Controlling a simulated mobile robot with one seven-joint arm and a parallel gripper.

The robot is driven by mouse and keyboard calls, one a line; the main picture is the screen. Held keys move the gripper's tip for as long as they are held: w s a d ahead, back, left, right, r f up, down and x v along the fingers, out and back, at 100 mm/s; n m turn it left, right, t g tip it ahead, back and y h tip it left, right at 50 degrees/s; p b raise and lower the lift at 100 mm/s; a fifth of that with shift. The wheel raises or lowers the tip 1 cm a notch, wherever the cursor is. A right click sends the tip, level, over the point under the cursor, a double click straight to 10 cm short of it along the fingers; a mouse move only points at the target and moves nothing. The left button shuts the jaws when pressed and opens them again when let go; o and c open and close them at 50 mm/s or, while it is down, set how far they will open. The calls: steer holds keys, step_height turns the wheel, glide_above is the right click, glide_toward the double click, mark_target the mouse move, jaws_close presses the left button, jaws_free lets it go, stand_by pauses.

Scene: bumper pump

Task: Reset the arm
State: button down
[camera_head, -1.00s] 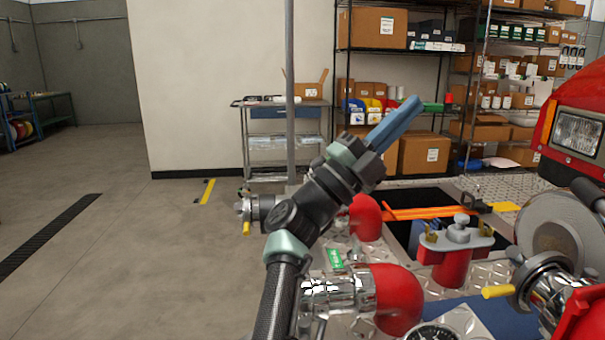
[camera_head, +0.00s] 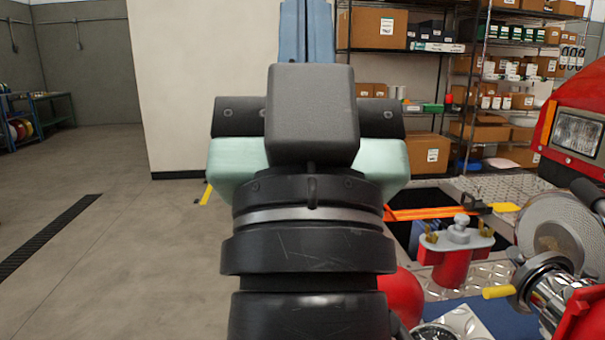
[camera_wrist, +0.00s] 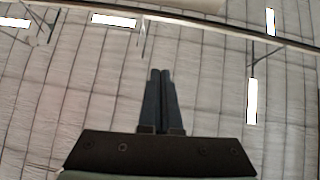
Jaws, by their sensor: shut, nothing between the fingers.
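My gripper (camera_head: 307,30) stands upright close in front of the head camera, with its blue fingers side by side and touching at the top of the picture. The wrist and dark housing fill the middle of that view and hide the cart and much of the pump deck behind. In the wrist view my gripper (camera_wrist: 161,75) also shows shut, with nothing between the fingers. The wrist camera faces up at the ceiling (camera_wrist: 80,65) with its bright lights.
A red pump truck (camera_head: 575,130) with a chrome valve and yellow lever (camera_head: 500,292) is at the right. Shelves with boxes (camera_head: 425,155) are behind. The floor at the left (camera_head: 120,260) is clear.

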step_height(320, 180, up, 27)
steer(key=s+p, duration=0.2)
steer(key=p, duration=2.5)
steer(key=shift+a, duration=0.15)
steer(key=shift+f, duration=0.1)
